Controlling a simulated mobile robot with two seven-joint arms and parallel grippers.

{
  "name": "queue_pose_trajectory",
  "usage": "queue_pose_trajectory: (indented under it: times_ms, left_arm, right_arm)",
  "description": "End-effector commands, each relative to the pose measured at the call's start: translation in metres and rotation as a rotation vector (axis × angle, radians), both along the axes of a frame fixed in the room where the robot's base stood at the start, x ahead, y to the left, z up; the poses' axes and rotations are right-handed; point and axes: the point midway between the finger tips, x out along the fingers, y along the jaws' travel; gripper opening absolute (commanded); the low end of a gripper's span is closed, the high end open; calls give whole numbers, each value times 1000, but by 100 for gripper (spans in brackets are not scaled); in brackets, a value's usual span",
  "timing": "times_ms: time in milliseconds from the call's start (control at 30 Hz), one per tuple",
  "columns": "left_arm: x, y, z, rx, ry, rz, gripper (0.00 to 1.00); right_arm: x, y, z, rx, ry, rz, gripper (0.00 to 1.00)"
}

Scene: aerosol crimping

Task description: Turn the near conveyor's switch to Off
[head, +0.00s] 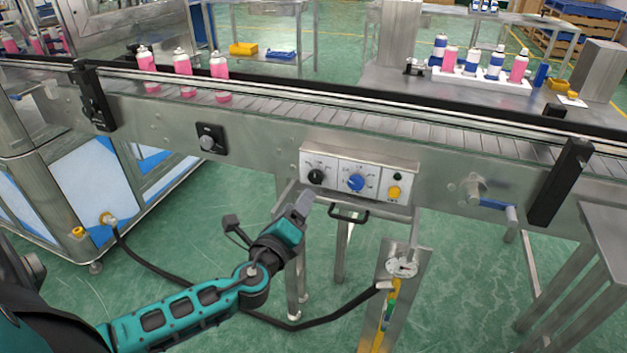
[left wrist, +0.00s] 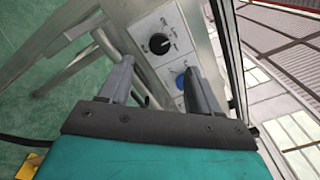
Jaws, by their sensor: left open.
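A light grey control panel (head: 359,178) is mounted on the near conveyor's (head: 262,135) front side. It carries a black knob (head: 316,177), a blue knob (head: 355,183) and a yellow button (head: 394,192). A separate black switch plate (head: 211,138) with a silver knob sits further left on the conveyor side; I cannot tell from the labels which is the task's switch. My left gripper (head: 268,213) is open and empty, below and left of the panel.
Pink bottles (head: 183,66) stand on the conveyor at the left. A handle (head: 349,215) juts out under the panel. A blue-handled crank (head: 492,203) and a black bracket (head: 560,182) are at the right. A black hose (head: 298,325) crosses low between the machine and a post.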

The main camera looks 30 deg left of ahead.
Motion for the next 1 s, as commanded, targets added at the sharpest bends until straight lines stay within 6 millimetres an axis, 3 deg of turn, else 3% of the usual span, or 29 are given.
queue_pose_trajectory:
  times_ms: [300, 500, 933, 1000]
  left_arm:
    - [57, 14, 1, -1, -2, 1, 63]
    - [80, 19, 0, -3, -1, 1, 63]
    - [88, 21, 0, -3, 1, 0, 63]
    - [88, 21, 0, -3, 1, 0, 58]
  right_arm:
    - [-1, -2, -4, -5, 6, -4, 43]
    - [0, -3, -3, -4, 3, -4, 43]
    - [3, -1, 3, 0, -10, -3, 43]
    - [3, -1, 3, 1, -10, -2, 43]
